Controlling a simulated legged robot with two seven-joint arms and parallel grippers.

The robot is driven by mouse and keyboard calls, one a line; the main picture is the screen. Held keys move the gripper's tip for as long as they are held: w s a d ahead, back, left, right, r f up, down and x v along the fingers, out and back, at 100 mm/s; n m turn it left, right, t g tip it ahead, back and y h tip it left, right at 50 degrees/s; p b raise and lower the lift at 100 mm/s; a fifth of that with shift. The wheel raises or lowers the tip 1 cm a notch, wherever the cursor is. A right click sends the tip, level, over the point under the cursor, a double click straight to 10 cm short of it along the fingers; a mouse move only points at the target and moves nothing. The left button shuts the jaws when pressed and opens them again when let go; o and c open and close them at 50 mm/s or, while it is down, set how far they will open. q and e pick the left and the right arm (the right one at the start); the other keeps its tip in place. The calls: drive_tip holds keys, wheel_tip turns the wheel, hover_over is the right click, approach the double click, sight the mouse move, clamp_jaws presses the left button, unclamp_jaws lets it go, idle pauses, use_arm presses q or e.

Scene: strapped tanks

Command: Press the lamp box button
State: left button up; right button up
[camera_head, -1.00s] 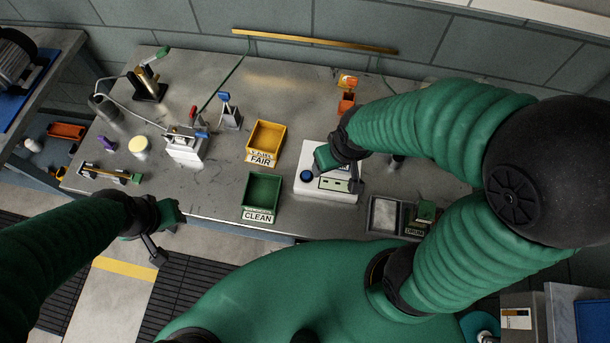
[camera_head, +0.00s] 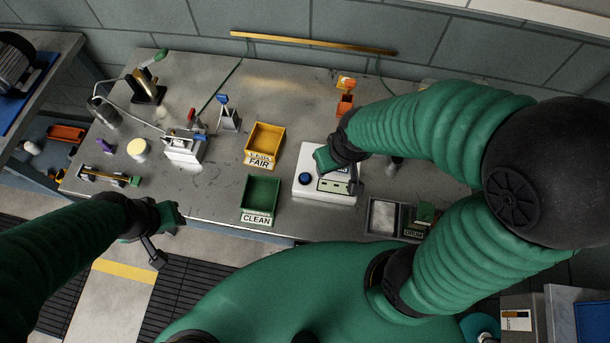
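A white box (camera_head: 322,194) with a blue round button (camera_head: 306,178) and a small panel stands on the metal bench, right of the bins; I take it as the lamp box. My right gripper (camera_head: 324,160) hangs over the box's back part, just above and right of the blue button. The button shows uncovered. Whether the gripper touches the box, I cannot tell; its fingers are small and partly hidden by the wrist. My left gripper (camera_head: 166,236) is off the bench's front edge, over the floor, far left of the box. Its fingers look spread with nothing between them.
A yellow FAIR bin (camera_head: 265,142) and a green CLEAN bin (camera_head: 261,196) stand left of the box. A grey tray (camera_head: 384,216) lies to its right. An orange item (camera_head: 345,105) stands behind. A clamp device (camera_head: 186,148) is at the left of the bench (camera_head: 215,190).

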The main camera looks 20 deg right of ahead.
drive_tip(key=shift+d, duration=0.1)
clamp_jaws()
idle(1.2)
